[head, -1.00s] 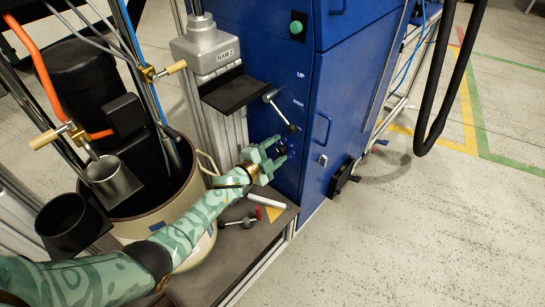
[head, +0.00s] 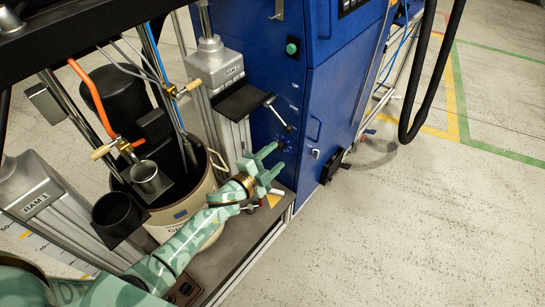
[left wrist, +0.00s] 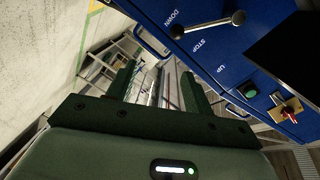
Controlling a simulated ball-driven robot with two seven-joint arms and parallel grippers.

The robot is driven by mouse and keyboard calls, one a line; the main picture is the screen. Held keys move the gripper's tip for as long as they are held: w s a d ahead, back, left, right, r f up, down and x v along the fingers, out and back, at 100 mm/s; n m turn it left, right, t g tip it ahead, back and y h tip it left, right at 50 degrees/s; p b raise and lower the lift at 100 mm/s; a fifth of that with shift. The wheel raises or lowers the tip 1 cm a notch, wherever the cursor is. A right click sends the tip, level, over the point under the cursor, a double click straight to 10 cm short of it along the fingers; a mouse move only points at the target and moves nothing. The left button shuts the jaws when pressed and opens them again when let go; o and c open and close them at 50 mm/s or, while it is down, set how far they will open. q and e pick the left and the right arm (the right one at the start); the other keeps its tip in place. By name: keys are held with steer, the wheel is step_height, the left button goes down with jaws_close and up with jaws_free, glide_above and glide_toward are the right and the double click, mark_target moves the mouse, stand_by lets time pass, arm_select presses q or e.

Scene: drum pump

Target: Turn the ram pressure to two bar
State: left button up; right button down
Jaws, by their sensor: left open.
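My left gripper (head: 279,156) is open, with its pale green fingers close to the lower front of the blue cabinet (head: 335,85). A small dark round part (head: 281,143) shows on the cabinet right by the fingertips; I cannot tell whether it is the ram pressure knob or whether I touch it. No pressure reading is legible. In the left wrist view the open fingers (left wrist: 160,85) have nothing between them but distant background. The ball-ended lever (head: 279,113) sits above the gripper; it also shows in the wrist view (left wrist: 210,25) beside DOWN, STOP and UP. My right gripper is not in view.
The RAM 2 column (head: 215,65) with its black plate (head: 240,102) stands left of the cabinet. A pale drum (head: 185,210) and brass-handled valves (head: 188,88) are farther left. A green button (head: 291,48) is higher on the cabinet. Floor at right is open.

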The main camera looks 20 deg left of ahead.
arm_select(q)
steer(key=shift+f, duration=0.1)
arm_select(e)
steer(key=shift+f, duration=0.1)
arm_select(q)
steer(key=n+t+y+b, duration=0.1)
steer(key=n+b, duration=1.1)
steer(key=b, duration=0.7)
glide_toward(278, 148)
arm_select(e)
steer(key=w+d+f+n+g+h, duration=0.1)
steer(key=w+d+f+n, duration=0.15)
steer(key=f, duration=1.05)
arm_select(q)
steer(key=b+x, duration=0.5)
steer(key=x, duration=0.4)
steer(key=shift+w, duration=0.15)
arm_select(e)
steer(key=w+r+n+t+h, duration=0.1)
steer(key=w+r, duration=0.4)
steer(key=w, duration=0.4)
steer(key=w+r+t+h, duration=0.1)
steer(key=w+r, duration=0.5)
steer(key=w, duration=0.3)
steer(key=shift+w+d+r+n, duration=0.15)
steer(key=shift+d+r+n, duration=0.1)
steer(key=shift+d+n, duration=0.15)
arm_select(q)
steer(key=c, duration=1)
